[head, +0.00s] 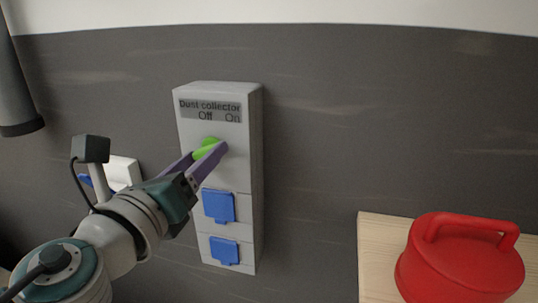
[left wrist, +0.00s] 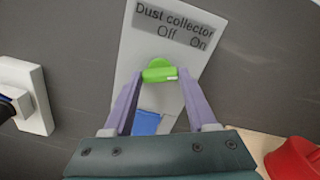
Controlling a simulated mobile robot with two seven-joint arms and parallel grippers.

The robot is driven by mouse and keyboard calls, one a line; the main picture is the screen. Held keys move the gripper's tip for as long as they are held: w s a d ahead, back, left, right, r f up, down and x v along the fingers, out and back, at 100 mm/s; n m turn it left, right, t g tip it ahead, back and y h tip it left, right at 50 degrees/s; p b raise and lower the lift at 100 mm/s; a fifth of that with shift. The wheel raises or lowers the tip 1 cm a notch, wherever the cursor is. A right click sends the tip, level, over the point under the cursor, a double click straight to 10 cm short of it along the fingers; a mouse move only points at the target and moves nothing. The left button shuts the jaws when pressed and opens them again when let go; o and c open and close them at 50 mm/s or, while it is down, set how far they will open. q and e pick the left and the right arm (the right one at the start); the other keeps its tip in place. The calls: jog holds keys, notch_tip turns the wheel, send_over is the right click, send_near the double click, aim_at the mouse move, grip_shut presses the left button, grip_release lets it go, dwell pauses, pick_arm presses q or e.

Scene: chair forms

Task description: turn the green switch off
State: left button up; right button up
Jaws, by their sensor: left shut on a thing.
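The green switch (head: 206,149) is a rotary knob on a grey wall box (head: 250,180) with a "Dust collector" label, "Off" on the left and "On" on the right. My left gripper (head: 208,152) has its purple fingers on both sides of the knob, closed on it. In the left wrist view the green switch (left wrist: 160,72) sits between the fingertips of my left gripper (left wrist: 160,78), its bar lying across from finger to finger. I cannot tell clearly which word the knob points to. My right gripper is not in view.
Two blue socket covers (head: 218,205) are on the box below the switch. A white wall socket (head: 124,171) is to the left. The dark wall right of the box is bare.

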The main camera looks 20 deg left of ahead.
pick_arm(q)
jog(key=shift+n+b, duration=1.25)
jog(key=shift+n, duration=5.35)
jog(key=o, duration=1.4)
jog(key=shift+c, duration=0.2)
jog(key=s+b, duration=0.2)
jog(key=s, duration=0.8)
jog(key=shift+d, duration=0.3)
